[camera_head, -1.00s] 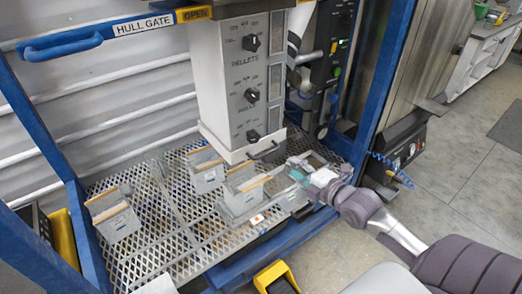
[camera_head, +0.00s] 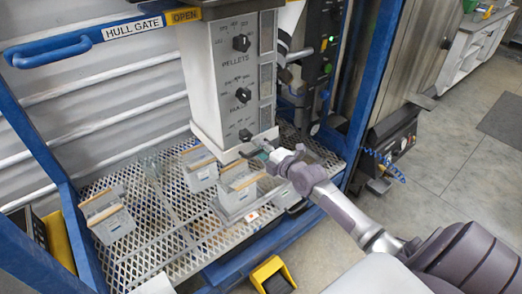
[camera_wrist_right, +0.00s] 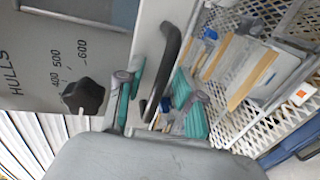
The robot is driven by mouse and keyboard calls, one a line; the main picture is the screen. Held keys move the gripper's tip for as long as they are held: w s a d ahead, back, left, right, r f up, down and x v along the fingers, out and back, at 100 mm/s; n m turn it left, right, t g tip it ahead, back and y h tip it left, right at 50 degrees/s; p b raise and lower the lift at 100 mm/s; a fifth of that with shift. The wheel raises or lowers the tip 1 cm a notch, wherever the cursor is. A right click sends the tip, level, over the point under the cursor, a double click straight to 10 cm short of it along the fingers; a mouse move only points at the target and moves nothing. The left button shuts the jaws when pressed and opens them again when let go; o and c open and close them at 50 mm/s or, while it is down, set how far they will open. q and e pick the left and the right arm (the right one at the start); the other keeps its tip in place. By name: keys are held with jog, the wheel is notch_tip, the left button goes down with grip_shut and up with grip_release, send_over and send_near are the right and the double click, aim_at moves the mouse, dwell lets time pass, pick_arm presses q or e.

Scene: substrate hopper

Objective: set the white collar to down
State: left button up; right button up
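The white collar (camera_head: 226,155) is a pale band around the bottom of the grey hopper column, above the mesh shelf. It also shows in the right wrist view (camera_wrist_right: 150,38) as a white strip beside the grey dial panel. A black bar handle (camera_wrist_right: 168,62) sticks out from the collar. My right gripper (camera_head: 268,153) is at the collar's right front corner, beside the handle. In the right wrist view its teal-padded fingers (camera_wrist_right: 159,76) are apart, with the handle between them in the picture; I cannot tell whether they touch it. My left gripper is not in view.
Grey boxes with wooden strips stand on the mesh shelf (camera_head: 150,245), one (camera_head: 237,190) just below the collar. The black hulls knob (camera_wrist_right: 83,96) is close to the fingers. A blue post (camera_head: 375,80) stands right of the hopper. Floor at right is clear.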

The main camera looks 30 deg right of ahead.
jog(key=shift+c, duration=0.2)
grip_shut()
jog(key=shift+f, duration=0.1)
notch_tip(320, 180, down, 4)
jog(key=b, duration=0.3)
jog(key=shift+s, duration=0.1)
jog(key=shift+o, duration=0.2)
grip_release()
